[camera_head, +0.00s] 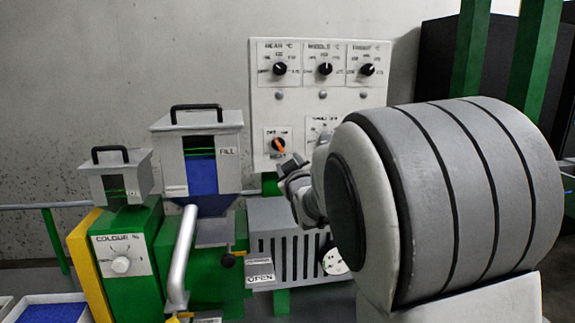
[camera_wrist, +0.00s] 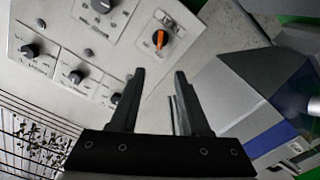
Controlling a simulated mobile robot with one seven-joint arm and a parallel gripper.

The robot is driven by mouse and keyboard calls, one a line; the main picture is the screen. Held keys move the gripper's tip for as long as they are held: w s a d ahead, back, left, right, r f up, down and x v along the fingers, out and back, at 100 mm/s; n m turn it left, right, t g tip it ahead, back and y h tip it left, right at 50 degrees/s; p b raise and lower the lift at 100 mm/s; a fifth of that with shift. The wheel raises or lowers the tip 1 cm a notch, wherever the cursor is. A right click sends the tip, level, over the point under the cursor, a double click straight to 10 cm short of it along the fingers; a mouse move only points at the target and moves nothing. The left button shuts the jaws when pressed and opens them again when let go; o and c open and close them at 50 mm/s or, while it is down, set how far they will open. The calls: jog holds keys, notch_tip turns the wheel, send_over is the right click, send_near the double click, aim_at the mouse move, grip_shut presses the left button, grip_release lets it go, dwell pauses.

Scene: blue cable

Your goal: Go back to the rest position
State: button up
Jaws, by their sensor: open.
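My gripper (camera_wrist: 160,78) is open and empty in the wrist view, with its two dark fingers apart. It points toward a pale control panel (camera_wrist: 60,25) with black knobs. An orange-marked switch (camera_wrist: 160,39) on that panel lies just beyond the fingertips, apart from them as far as I can see. In the head view my gripper (camera_head: 284,168) is small and near the lower part of the panel (camera_head: 262,110), close to the orange switch (camera_head: 279,145). My large grey arm link hides part of the panel's lower right.
A hopper with blue contents (camera_head: 202,178) and a smaller grey box (camera_head: 112,185) stand left of my arm. Below are a green machine body (camera_head: 130,290), a silver pipe (camera_head: 181,255) and a vented grey housing (camera_head: 285,215). Green posts (camera_head: 470,45) rise at right.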

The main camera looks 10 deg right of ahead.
jog(key=s+f+m+g, duration=0.2)
jog(key=s+f+g, duration=0.2)
jog(key=s, duration=0.9)
jog(key=s+f+m+g, duration=0.2)
jog(key=s+f+g, duration=0.2)
jog(key=s, duration=0.9)
jog(key=s+f+m+g, duration=0.2)
jog(key=s+f+g, duration=0.15)
jog(key=s, duration=0.95)
notch_tip(320, 180, up, 14)
jog(key=p, duration=1.4)
jog(key=shift+s+d+g, duration=0.35)
jog(key=shift+g, duration=0.1)
